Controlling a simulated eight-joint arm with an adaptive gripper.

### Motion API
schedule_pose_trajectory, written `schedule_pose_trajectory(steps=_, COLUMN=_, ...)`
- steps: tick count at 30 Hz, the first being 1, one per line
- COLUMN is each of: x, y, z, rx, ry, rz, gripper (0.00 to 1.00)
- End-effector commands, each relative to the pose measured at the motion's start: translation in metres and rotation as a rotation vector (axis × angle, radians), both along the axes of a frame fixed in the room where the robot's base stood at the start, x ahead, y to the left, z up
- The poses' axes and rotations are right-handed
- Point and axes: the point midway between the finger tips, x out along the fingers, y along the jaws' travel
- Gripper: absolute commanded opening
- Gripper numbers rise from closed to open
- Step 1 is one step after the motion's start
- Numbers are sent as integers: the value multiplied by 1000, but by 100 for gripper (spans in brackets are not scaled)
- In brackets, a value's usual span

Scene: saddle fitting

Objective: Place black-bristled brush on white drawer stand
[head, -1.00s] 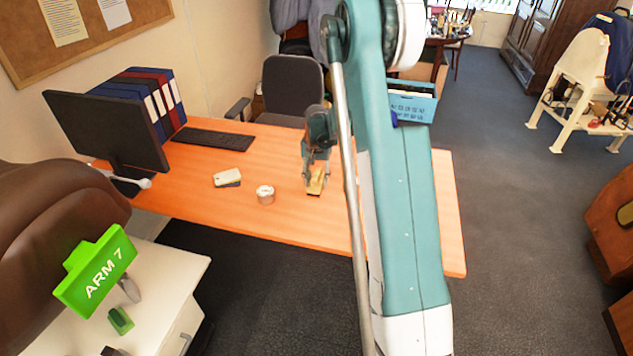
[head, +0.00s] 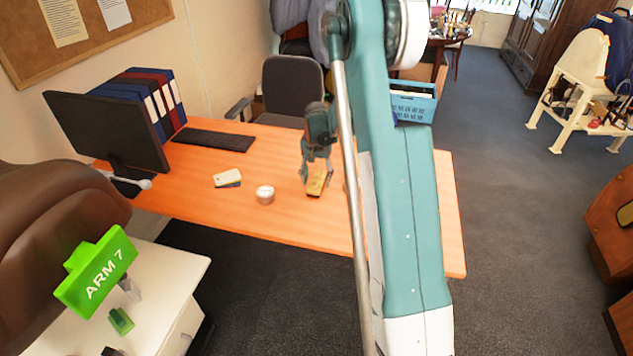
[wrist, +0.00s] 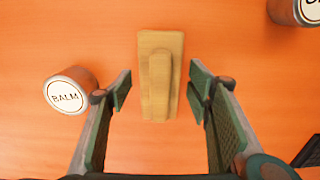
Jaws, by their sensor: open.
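A wooden, yellow-tan brush (head: 317,184) lies on the orange desk, with a raised grip along its top. In the wrist view the brush (wrist: 175,60) lies lengthwise between my fingers; its bristles are hidden beneath. My gripper (head: 316,174) is open above the brush. In the wrist view its two fingers (wrist: 160,94) stand apart on either side, with a gap to the brush on both sides.
A balm tin (wrist: 68,91) stands left of the brush, and another tin (wrist: 297,10) is at the upper right. A green object (head: 121,321) sits on the stand.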

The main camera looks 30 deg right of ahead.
Motion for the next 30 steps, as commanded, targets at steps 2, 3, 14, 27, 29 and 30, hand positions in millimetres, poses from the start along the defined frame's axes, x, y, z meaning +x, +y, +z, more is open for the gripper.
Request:
schedule_pose_trajectory(steps=2, x=0, y=0, z=11, rx=0, ry=0, rz=0, gripper=50)
schedule_pose_trajectory(steps=3, x=0, y=0, z=16, rx=0, ry=0, rz=0, gripper=50)
schedule_pose_trajectory(steps=14, x=0, y=0, z=74, rx=0, ry=0, rz=0, gripper=50)
schedule_pose_trajectory(steps=27, x=0, y=0, z=108, rx=0, ry=0, rz=0, gripper=50)
schedule_pose_trajectory(steps=29, x=0, y=0, z=108, rx=0, ry=0, rz=0, gripper=50)
schedule_pose_trajectory(steps=30, x=0, y=0, z=108, rx=0, ry=0, rz=0, gripper=50)
